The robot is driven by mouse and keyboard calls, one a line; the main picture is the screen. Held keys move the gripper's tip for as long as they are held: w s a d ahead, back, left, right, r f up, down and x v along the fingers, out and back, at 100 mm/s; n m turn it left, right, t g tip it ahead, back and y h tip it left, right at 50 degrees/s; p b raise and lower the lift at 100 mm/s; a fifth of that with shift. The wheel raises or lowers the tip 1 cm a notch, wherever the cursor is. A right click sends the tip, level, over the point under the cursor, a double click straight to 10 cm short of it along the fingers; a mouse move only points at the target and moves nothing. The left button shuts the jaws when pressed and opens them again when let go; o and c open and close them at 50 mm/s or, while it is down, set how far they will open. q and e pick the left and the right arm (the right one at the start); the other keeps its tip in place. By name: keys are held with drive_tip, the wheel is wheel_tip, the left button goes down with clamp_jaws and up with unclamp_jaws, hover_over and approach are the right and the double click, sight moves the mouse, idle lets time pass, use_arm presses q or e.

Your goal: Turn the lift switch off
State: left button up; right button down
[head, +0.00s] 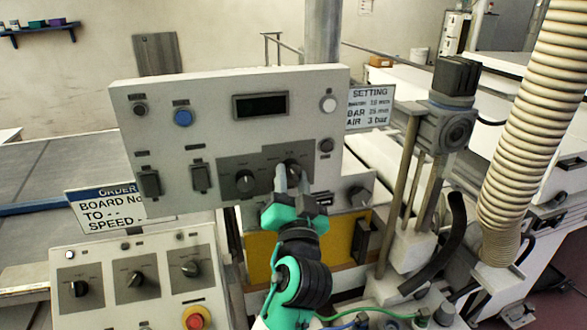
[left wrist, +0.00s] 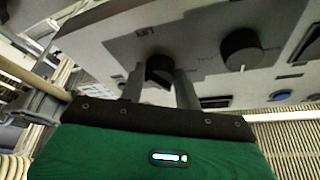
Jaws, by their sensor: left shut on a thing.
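The lift switch is a dark rotary knob (head: 293,168) at the lower right of the upright grey panel (head: 225,88). In the left wrist view the knob (left wrist: 159,66) sits between my fingertips, under a small label that seems to read LIFT. My left gripper (head: 292,180), with a teal body, reaches up to the panel from below and is shut on this knob. The fingers hide part of the knob, so its pointer setting cannot be read. A similar knob (head: 245,181) stands just left of it and is free. My right gripper is not in view.
A lower console (head: 140,262) with several knobs and a red-yellow stop button (head: 196,318) stands in front at left. A yellow-fronted box (head: 270,247) lies behind my arm. A post with a dark valve (head: 452,100) and a ribbed hose (head: 530,120) stand at right.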

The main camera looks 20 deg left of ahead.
use_arm(q)
drive_tip(key=m+h+p, duration=0.1)
drive_tip(key=m+p, duration=0.1)
drive_tip(key=m+h+p, duration=0.1)
drive_tip(key=m+p, duration=0.2)
drive_tip(key=shift+s+a+r, duration=0.1)
drive_tip(key=shift+a+r, duration=0.05)
drive_tip(key=shift+r, duration=0.25)
drive_tip(key=shift+f+m+h+p, duration=0.2)
drive_tip(key=shift+m+h+p, duration=0.4)
drive_tip(key=shift+m+p, duration=0.35)
drive_tip(key=o, duration=1)
